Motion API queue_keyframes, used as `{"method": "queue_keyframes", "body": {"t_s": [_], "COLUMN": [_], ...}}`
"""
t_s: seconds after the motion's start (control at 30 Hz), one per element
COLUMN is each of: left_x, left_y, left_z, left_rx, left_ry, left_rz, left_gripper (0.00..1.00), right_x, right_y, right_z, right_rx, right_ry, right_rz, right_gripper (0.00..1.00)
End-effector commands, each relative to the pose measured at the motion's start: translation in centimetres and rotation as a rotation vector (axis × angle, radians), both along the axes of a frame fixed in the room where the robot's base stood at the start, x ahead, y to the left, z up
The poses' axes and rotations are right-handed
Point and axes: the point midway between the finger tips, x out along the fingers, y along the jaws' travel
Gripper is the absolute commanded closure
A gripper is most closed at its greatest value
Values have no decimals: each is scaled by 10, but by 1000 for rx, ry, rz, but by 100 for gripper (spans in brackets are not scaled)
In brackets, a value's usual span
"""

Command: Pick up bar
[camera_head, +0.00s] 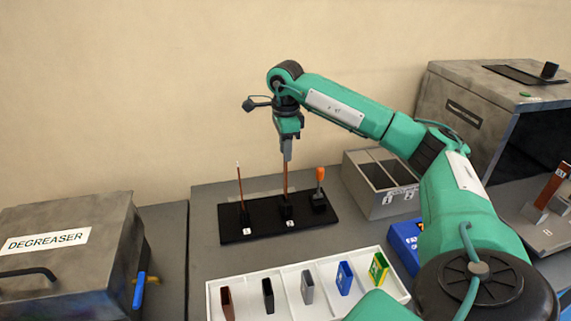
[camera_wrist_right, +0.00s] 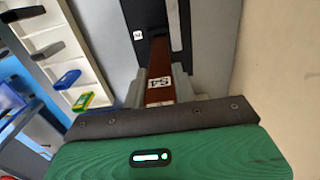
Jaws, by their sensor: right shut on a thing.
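A copper-brown bar (camera_head: 285,178) stands upright in the middle slot of a black stand (camera_head: 250,234). My right gripper (camera_head: 287,152) is above the stand, pointing down, shut on the top part of this bar. In the right wrist view the bar (camera_wrist_right: 159,70) shows between the fingers with a white label that seems to read S4. The bar's lower end is at the stand's slot; whether it is lifted clear I cannot tell. A second thin bar (camera_head: 240,187) stands in the left slot. My left gripper is not in view.
An orange-handled tool (camera_head: 320,176) stands at the stand's right. A white tray (camera_head: 243,285) with several coloured pieces lies in front. A grey divided bin (camera_head: 367,210) is to the right, a degreaser box (camera_head: 112,207) at left, a large grey machine (camera_head: 440,68) at back right.

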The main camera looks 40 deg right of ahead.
Motion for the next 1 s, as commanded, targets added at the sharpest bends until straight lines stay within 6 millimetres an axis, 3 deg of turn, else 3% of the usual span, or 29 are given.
{"method": "queue_keyframes", "body": {"t_s": [0.2,0.4,0.7,1.0], "left_x": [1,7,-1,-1], "left_y": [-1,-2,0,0], "left_z": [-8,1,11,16], "left_rx": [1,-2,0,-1], "left_ry": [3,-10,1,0], "left_rz": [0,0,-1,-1], "left_gripper": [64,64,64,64], "right_x": [1,1,1,0], "right_y": [1,0,0,0], "right_z": [51,89,123,137], "right_rx": [1,-1,0,0], "right_ry": [-6,-4,-2,-1], "right_rz": [1,0,0,0], "right_gripper": [100,100,100,100]}}
